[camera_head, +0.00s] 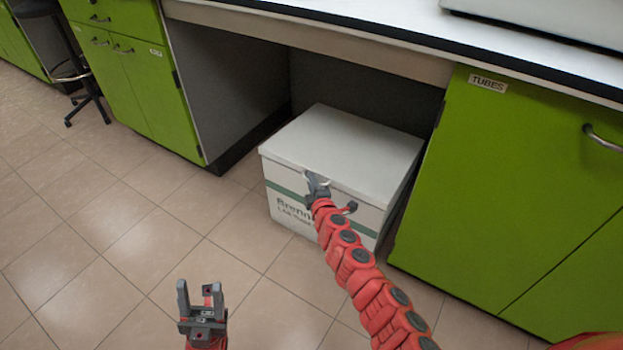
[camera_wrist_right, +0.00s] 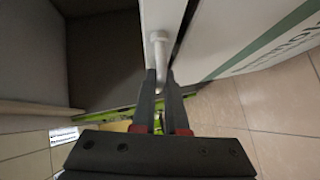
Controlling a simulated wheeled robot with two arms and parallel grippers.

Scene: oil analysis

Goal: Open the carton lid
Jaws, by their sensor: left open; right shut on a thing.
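The white carton (camera_head: 345,146) with a green stripe and dark lettering stands on the floor under the bench. Its lid looks closed in the head view. My right gripper (camera_head: 317,183) is at the front edge of the lid, shut on the pale lid handle (camera_wrist_right: 159,50), which shows between its fingers in the right wrist view (camera_wrist_right: 158,88). The carton's side with the green stripe (camera_wrist_right: 265,48) also shows there. My left gripper (camera_head: 201,296) is open and empty, low at the bottom of the head view, apart from the carton.
Green cabinets stand left (camera_head: 140,85) and right (camera_head: 510,190) of the carton, the right one close to it. The bench top (camera_head: 400,22) overhangs above and behind the carton. The tiled floor (camera_head: 130,230) in front and to the left is clear. A stool (camera_head: 75,70) stands far left.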

